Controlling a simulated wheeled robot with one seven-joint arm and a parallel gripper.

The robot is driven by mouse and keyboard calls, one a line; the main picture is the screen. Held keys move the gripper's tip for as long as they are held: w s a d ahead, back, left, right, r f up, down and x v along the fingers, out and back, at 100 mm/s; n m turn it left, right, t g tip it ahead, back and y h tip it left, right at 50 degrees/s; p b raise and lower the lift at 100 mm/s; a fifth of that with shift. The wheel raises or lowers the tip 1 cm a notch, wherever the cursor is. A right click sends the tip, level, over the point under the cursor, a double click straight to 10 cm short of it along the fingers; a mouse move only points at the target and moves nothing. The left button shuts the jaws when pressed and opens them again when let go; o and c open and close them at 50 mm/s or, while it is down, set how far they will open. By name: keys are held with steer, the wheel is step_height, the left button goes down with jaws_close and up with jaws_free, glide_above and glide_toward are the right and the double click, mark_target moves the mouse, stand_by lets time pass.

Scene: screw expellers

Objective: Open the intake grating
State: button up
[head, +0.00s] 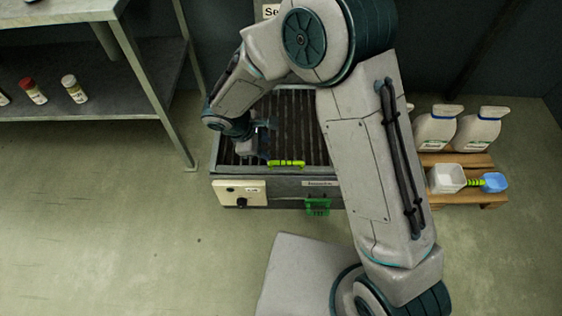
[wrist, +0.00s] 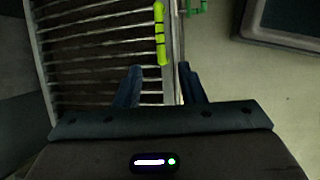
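The intake grating (head: 298,115) is a set of dark bars lying flat over the top of a metal box. A yellow-green handle (head: 286,163) with dark bands sits at its front edge. In the wrist view the grating (wrist: 95,60) fills the upper left, with the handle (wrist: 160,35) at its right edge. My gripper (wrist: 160,68) is open, its two dark fingers apart, with the handle's near end in line with the gap between them. In the head view my gripper (head: 262,143) is over the grating, left of the handle. My arm hides the grating's right part.
A control panel with a black knob (head: 241,202) and a green latch-like part (head: 317,206) are on the box front. A metal shelf (head: 150,100) stands left. A wooden pallet (head: 470,198) with white jugs (head: 478,130), a white tub and a blue scoop is right.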

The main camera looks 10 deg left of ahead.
mark_target(284, 162)
steer(key=b+x, duration=0.4)
steer(key=x, duration=0.8)
steer(key=shift+d, duration=0.15)
jaws_close()
